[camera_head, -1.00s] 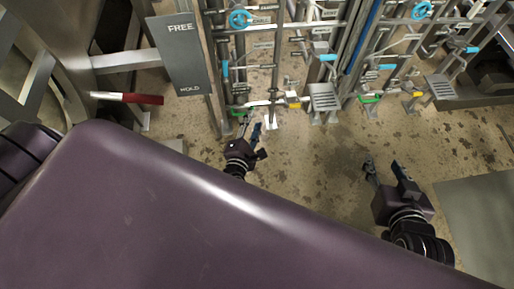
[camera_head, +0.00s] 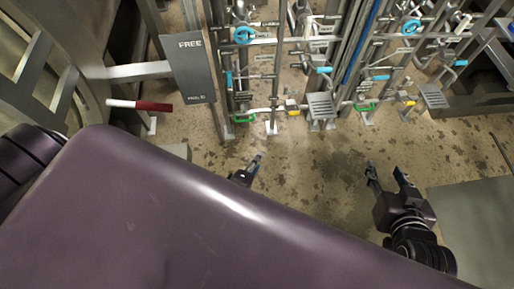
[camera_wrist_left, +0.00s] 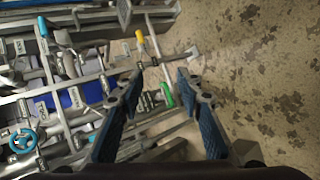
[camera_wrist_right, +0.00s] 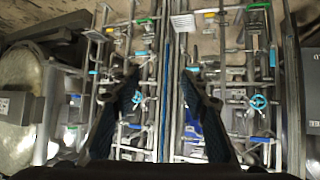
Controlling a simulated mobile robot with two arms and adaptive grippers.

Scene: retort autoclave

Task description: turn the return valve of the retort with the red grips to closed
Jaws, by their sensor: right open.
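A white bar with a dark red grip (camera_head: 152,106) sticks out at the left of the head view, beside the retort frame. Pipework in front carries valves with green handles (camera_head: 243,118), yellow handles (camera_head: 293,112) and cyan handles. I cannot read which is the return valve. My left gripper (camera_head: 254,162) is open and empty over the floor, short of the pipework, its wrist hidden by my body. In the left wrist view a green handle (camera_wrist_left: 167,95) appears between its fingers (camera_wrist_left: 158,80), farther off. My right gripper (camera_head: 387,172) is open and empty over the floor at right.
A grey panel marked FREE (camera_head: 190,65) stands left of the pipes. Blue handwheels (camera_head: 243,35) sit higher on the pipework. Small metal steps (camera_head: 321,105) stand at the pipes' foot. A grey plate (camera_head: 475,215) lies at right. Bare floor (camera_head: 310,160) separates the pipes from me.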

